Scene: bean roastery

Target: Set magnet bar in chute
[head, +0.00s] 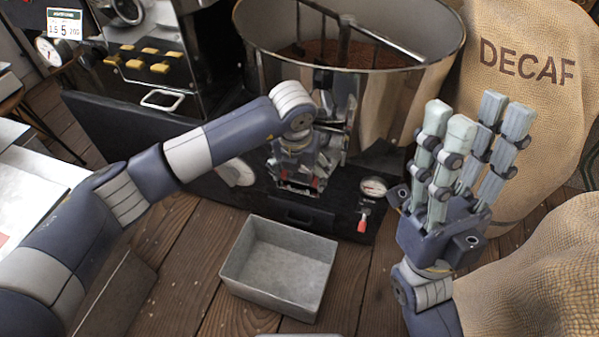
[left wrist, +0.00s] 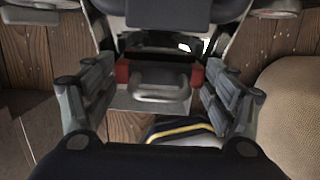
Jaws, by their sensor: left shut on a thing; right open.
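The magnet bar (left wrist: 158,76) shows in the left wrist view as a grey bar with red end blocks and a pale handle. It lies between the fingers of my left gripper (left wrist: 158,98), which is shut on it. In the head view my left gripper (head: 300,178) is at the front of the roaster, below the round drum; small red bits show at its fingers. The chute is largely hidden behind this gripper, and I cannot tell whether the bar touches it. My right gripper (head: 476,118) is open and empty, fingers up, at the right.
A round cooling drum (head: 385,85) with brown beans stands behind. An empty grey metal bin (head: 280,265) sits on the plank floor in front. A DECAF sack (head: 530,60) and another sack (head: 535,270) crowd the right. A gauge and red valve (head: 364,220) are right of my left gripper.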

